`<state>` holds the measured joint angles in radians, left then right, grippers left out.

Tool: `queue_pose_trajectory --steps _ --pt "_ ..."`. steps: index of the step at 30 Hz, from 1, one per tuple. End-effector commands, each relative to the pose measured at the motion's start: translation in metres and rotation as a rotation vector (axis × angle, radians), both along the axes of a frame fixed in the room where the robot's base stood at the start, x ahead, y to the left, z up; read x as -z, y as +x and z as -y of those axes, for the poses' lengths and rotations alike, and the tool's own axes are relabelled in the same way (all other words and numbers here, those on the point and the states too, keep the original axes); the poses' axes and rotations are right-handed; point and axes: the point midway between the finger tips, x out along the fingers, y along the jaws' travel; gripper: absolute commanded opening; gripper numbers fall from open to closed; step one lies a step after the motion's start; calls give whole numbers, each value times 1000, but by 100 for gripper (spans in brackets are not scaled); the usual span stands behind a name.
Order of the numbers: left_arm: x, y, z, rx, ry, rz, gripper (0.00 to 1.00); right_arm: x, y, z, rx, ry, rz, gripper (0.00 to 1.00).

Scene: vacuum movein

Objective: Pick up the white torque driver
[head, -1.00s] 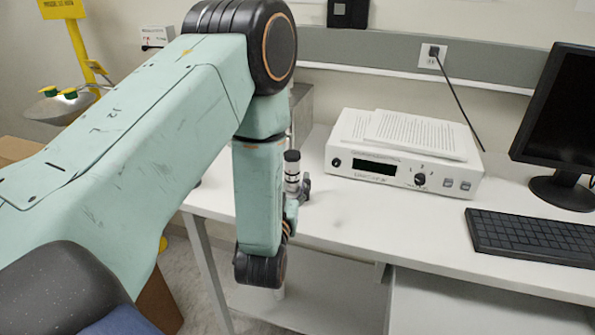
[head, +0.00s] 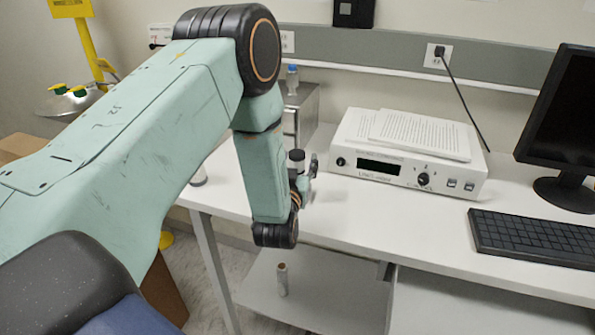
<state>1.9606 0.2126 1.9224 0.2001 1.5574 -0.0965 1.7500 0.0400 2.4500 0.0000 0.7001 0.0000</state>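I cannot tell for certain which thing is the white torque driver. A small whitish upright cylinder (head: 282,279) stands on the lower shelf below my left wrist. Another pale cylinder (head: 199,177) is at the left end of the desk, partly hidden by my arm. My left gripper (head: 312,170) is mostly hidden behind my own forearm and wrist, above the desk's left part. Only a little of its dark and grey parts shows, so its opening and anything in it cannot be made out. My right gripper is out of view.
A white instrument box (head: 405,155) with papers on top stands right of my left gripper. A keyboard (head: 535,237) and monitor (head: 563,125) are at the right. A grey metal cabinet (head: 303,115) stands behind my arm. Desk space (head: 370,215) before the box is clear.

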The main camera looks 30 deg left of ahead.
Motion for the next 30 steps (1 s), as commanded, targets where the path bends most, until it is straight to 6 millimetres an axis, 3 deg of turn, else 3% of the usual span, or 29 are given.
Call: queue_pose_trajectory --steps 18,30 --pt "0 0 0 0 -1 1 1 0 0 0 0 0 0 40" --pt "-3 0 0 -1 0 3 0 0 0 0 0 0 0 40"
